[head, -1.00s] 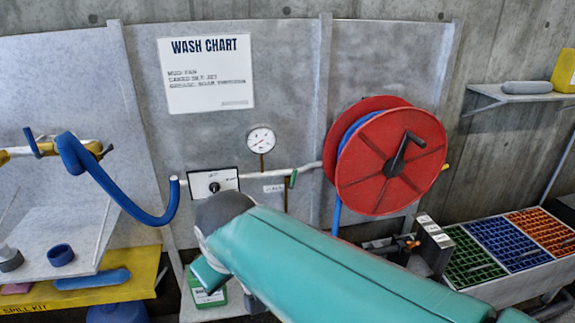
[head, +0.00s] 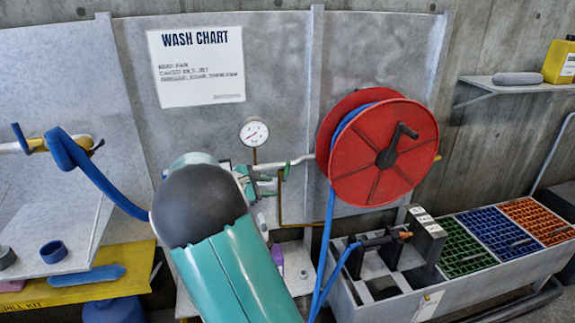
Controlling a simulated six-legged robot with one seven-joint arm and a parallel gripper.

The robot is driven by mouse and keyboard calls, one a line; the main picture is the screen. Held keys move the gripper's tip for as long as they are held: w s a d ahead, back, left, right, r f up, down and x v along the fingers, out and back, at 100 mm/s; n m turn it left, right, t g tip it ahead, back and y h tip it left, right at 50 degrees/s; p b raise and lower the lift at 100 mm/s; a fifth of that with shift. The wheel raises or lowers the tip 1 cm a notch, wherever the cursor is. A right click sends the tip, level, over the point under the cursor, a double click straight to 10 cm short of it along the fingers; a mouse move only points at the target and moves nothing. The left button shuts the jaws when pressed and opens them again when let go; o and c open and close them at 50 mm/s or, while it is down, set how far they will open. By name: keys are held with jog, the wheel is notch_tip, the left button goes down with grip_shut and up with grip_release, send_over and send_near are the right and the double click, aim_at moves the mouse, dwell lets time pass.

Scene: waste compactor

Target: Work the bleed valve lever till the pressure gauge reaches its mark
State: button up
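The round white pressure gauge (head: 254,132) stands on a short brass stem above the pipe (head: 302,159). Its dark needle points to the lower left, but its scale and mark are too small to read. A small green lever (head: 286,172) hangs below the pipe, left of the red hose reel; I take it to be the bleed valve lever. My gripper (head: 268,183), teal and grey, is at the pipe just left of the lever, below the gauge. My arm hides part of the pipe and the panel. I cannot tell if the fingers touch the lever or how wide they are.
The red hose reel (head: 385,153) with blue hose is close on the right. A trough with several coloured grates (head: 488,240) stands lower right. A yellow-edged spill kit shelf (head: 80,290) is lower left. The wash chart (head: 197,66) hangs above.

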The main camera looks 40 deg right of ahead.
aim_at(287, 165)
jog(key=w+d+f+n+t+h, duration=0.2)
jog(key=w+d+f+n+h, duration=0.25)
jog(key=w+n, duration=0.4)
jog(key=shift+m+h, duration=0.45)
jog(key=shift+m, duration=0.2)
jog(key=d, duration=0.4)
jog(key=w+d, duration=0.1)
jog(key=d, duration=0.4)
jog(key=w+d, duration=0.1)
jog(key=d, duration=0.4)
jog(key=shift+r, duration=0.15)
grip_shut()
